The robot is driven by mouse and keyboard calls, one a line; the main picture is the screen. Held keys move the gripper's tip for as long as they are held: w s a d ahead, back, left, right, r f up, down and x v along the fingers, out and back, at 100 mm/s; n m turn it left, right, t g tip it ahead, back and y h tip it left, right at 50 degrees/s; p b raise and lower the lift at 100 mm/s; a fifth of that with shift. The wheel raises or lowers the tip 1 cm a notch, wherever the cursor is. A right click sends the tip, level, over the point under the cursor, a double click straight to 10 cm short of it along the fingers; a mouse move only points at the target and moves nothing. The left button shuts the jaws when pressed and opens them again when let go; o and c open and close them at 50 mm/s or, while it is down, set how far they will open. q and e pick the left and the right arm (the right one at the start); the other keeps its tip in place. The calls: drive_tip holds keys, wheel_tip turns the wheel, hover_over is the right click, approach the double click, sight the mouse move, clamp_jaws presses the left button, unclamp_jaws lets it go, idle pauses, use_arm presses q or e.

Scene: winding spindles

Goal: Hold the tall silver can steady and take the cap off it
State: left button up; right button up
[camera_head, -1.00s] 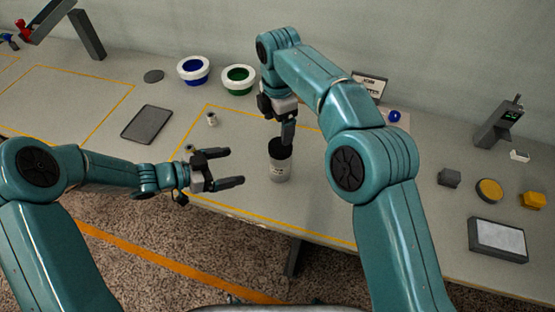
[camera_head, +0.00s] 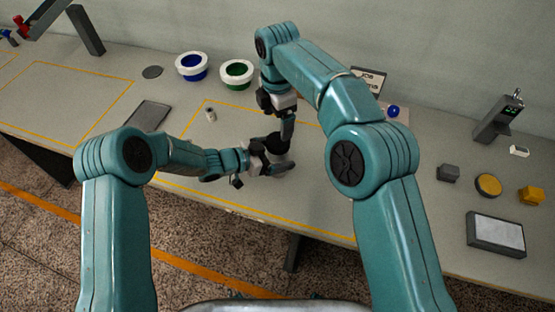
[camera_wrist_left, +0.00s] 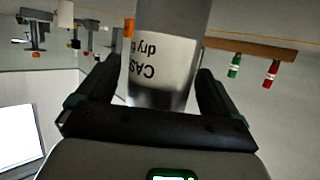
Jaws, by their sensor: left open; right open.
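The tall silver can (camera_head: 282,158) stands on the bench in the head view, with its dark cap (camera_head: 276,138) on top. My left gripper (camera_head: 276,159) is open and its fingers reach along both sides of the can. In the left wrist view the can (camera_wrist_left: 165,62), with a white printed label, stands between the two open fingers (camera_wrist_left: 155,92), which look apart from it. My right gripper (camera_head: 287,130) is open and points down close above the cap. Its fingers overlap in this view, and I cannot tell whether they touch the cap.
A blue-lined bowl (camera_head: 178,66) and a green-lined bowl (camera_head: 224,74) stand at the back. A small silvery piece (camera_head: 211,115) stands left of the can. A dark flat pad (camera_head: 150,113) lies farther left. Bench right of the can is clear until the grey block (camera_head: 448,173).

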sight(278, 141)
use_arm(q)
drive_tip(key=shift+d, duration=0.2)
use_arm(e)
drive_tip(key=shift+d, duration=0.25)
use_arm(q)
drive_tip(key=shift+a, duration=0.15)
drive_tip(key=c, duration=0.7)
use_arm(e)
drive_tip(key=shift+a, duration=0.2)
use_arm(q)
drive_tip(key=c, duration=1)
clamp_jaws()
use_arm(e)
drive_tip(key=shift+d, duration=0.1)
drive_tip(key=m, duration=0.4)
drive_tip(key=shift+m, duration=0.4)
drive_tip(key=m, duration=0.2)
drive_tip(key=shift+m, duration=0.3)
drive_tip(key=m, duration=0.2)
drive_tip(key=shift+m, duration=0.4)
drive_tip(key=m, duration=1.7)
drive_tip(key=shift+m, duration=0.3)
drive_tip(key=m, duration=0.3)
drive_tip(key=shift+f+m, duration=0.2)
drive_tip(key=shift+m, duration=0.2)
wheel_tip(278, 141, down, 8)
drive_tip(key=shift+r, duration=0.15)
